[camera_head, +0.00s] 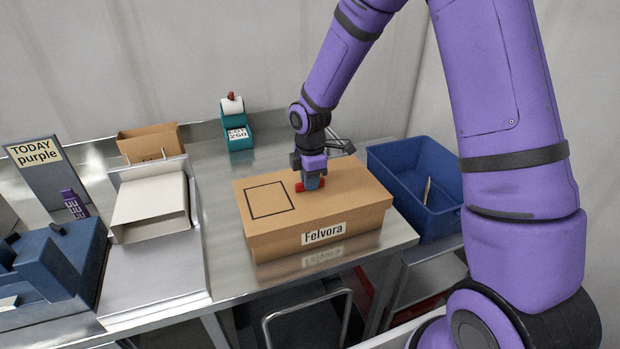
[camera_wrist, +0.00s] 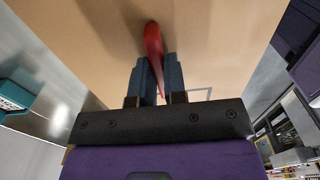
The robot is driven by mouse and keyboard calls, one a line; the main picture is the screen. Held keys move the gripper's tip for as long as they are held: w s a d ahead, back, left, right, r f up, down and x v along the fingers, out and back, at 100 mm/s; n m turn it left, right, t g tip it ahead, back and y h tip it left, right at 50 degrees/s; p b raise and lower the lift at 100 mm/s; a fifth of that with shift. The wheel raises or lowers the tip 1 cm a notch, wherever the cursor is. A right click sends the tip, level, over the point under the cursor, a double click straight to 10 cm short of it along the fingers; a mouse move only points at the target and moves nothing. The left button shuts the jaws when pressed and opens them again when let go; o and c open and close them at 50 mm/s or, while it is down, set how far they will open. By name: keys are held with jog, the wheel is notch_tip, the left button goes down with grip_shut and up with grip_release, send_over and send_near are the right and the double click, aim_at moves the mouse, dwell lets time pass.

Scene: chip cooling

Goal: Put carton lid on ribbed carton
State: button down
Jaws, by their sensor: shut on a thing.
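The brown carton (camera_head: 279,248) stands on the metal bench, with a "Felvora" label on its front. The flat brown carton lid (camera_head: 350,180) lies over the top of it and has a black square outline on its left part. I cannot tell whether the lid is fully seated, and no ribs show clearly. My gripper (camera_head: 311,184) points down at the middle of the lid. It is shut on the lid's red handle (camera_head: 299,187). In the wrist view the red handle (camera_wrist: 153,45) stands between the blue fingers (camera_wrist: 156,75), above the lid's brown surface (camera_wrist: 215,35).
A blue bin (camera_head: 448,222) stands close to the carton's right. A teal label printer (camera_head: 237,130) is behind. A pale open box (camera_head: 150,207), a brown bag (camera_head: 150,142) and a dark blue device (camera_head: 60,262) are at left. Bench space left of the carton is clear.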

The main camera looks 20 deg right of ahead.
jog(key=shift+f, duration=0.55)
jog(key=c, duration=1.1)
grip_release()
notch_tip(320, 180, up, 11)
jog(key=s+d+r+m+t, duration=0.35)
jog(key=s+r+m, duration=0.55)
jog(key=s+r, duration=0.55)
jog(key=s+d+r+m+t, duration=0.1)
jog(key=s+r+m, duration=0.1)
jog(key=s+m, duration=0.2)
jog(key=s+d+r+m, duration=0.2)
jog(key=s+m, duration=0.3)
jog(key=s, duration=0.5)
jog(key=shift+s+d+r+t, duration=0.2)
jog(key=shift+s+r+t, duration=0.15)
jog(key=shift+s, duration=0.05)
